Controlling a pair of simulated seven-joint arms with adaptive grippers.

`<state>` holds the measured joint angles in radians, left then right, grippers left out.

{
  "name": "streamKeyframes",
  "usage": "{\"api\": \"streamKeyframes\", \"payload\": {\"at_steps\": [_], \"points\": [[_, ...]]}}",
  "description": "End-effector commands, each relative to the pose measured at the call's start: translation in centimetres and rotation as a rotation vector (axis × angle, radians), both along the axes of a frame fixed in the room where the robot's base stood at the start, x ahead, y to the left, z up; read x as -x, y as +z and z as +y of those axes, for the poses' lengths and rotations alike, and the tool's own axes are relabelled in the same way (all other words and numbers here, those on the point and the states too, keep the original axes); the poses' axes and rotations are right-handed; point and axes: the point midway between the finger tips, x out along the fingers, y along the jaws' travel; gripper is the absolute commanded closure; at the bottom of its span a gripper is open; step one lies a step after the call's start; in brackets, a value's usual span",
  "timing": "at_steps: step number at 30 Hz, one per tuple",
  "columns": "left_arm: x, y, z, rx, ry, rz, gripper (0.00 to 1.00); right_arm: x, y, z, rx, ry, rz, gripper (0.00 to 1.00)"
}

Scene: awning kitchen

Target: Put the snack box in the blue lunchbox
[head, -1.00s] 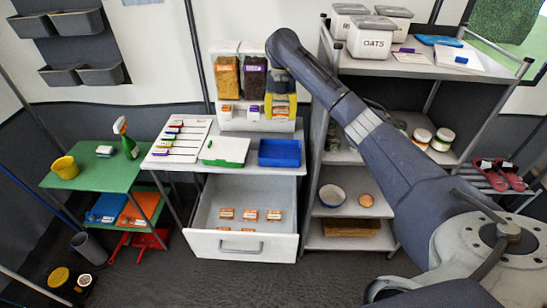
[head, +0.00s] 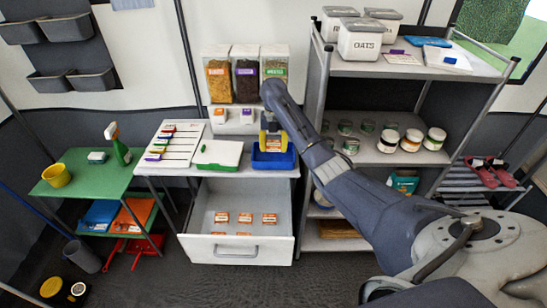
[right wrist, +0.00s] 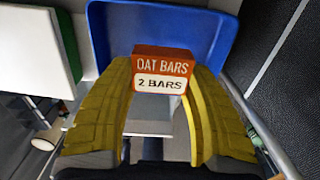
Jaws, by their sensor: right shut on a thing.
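The snack box (right wrist: 163,72), orange and white and labelled "OAT BARS 2 BARS", is between the two yellow fingers of my right gripper (head: 273,140). The right gripper is shut on it, and it also shows in the right wrist view (right wrist: 162,80). The blue lunchbox (head: 262,164) is an open tray on the white counter. In the head view, the box and fingertips are over the lunchbox. In the right wrist view, the lunchbox (right wrist: 110,35) lies behind the box. I cannot tell whether the box touches it. My left gripper is out of view.
A white box with a green edge (head: 218,153) sits just left of the lunchbox. Clear dispensers (head: 246,75) stand behind it. The open drawer (head: 240,195) below holds several orange-labelled boxes. A metal shelf rack (head: 420,70) stands on the right.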

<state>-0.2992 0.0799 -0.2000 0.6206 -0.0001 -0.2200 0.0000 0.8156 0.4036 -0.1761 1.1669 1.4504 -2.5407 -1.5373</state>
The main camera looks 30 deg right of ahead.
Motion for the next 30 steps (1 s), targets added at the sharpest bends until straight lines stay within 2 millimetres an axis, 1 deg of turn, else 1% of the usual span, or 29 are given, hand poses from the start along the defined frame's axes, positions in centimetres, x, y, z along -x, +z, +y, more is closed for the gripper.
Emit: {"api": "streamKeyframes", "payload": {"at_steps": [1, 3, 10, 15, 18, 22, 30], "points": [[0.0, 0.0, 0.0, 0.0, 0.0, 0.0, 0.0, 0.0, -0.7, 0.1, -0.002, -0.001, 0.002, 0.78], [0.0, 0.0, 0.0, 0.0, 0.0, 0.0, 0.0, 0.0, -1.3, 0.1, -0.001, -0.001, 0.002, 0.78], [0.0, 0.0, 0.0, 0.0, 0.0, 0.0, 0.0, 0.0, -2.4, 0.1, -0.002, 0.0, 0.001, 0.78], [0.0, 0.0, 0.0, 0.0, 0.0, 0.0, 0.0, 0.0, -4.4, 0.1, -0.002, -0.001, 0.002, 0.78], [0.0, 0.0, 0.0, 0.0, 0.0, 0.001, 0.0, 0.0, -5.3, 0.1, -0.001, 0.0, 0.002, 0.78], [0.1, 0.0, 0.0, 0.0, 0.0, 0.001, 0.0, 0.0, -5.7, 0.0, 0.0, 0.001, 0.0, 0.78], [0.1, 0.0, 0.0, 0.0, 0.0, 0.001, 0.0, 0.0, -5.8, 0.0, -0.001, 0.001, -0.001, 0.78]]}}
